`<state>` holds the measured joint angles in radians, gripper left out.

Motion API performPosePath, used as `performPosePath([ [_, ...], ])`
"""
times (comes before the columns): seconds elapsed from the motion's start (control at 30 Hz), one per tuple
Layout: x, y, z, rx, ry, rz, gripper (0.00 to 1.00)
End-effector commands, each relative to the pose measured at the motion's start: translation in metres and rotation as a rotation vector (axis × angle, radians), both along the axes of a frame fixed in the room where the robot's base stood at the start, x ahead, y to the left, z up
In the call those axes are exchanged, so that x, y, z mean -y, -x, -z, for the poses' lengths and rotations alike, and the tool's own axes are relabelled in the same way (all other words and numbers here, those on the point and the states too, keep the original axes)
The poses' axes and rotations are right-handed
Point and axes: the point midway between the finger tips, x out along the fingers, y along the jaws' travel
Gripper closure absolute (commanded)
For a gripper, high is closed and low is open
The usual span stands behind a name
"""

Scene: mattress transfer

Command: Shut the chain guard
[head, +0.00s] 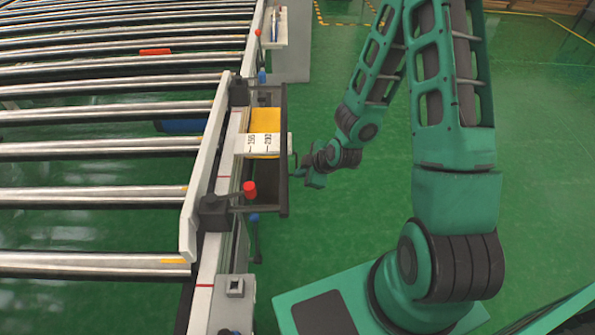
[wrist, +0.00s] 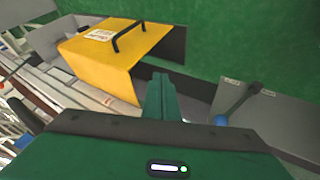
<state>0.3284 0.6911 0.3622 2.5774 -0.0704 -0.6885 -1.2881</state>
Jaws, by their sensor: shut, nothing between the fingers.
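The chain guard is a yellow cover (head: 265,121) beside the roller conveyor's rail in the head view. In the wrist view the yellow cover (wrist: 125,62) has a black handle (wrist: 130,33) and a white label on top. A dark recess shows beside it, so it does not span the whole dark frame (head: 284,195). My gripper (head: 298,171) is just right of that frame in the head view. In the wrist view my gripper (wrist: 160,82) has its fingers together and empty, in front of the cover's lower right corner. Whether they touch the cover or frame cannot be told.
The roller conveyor (head: 95,190) fills the left side. A red-knobbed lever (head: 249,190) stands near the frame's front end. A blue-ended lever (wrist: 222,120) is right of my gripper in the wrist view. Green floor (head: 340,230) right of the frame is clear.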

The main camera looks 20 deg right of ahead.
Motion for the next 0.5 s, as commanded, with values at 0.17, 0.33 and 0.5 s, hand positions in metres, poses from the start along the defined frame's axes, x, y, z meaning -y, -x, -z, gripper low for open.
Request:
performPosePath([
  [0.17,-0.003,-0.005,0.008,0.001,0.002,-0.002,1.00],
  [0.33,-0.004,-0.012,0.016,0.003,0.004,-0.002,1.00],
  [0.5,-0.010,-0.027,0.039,0.002,0.002,-0.002,1.00],
])
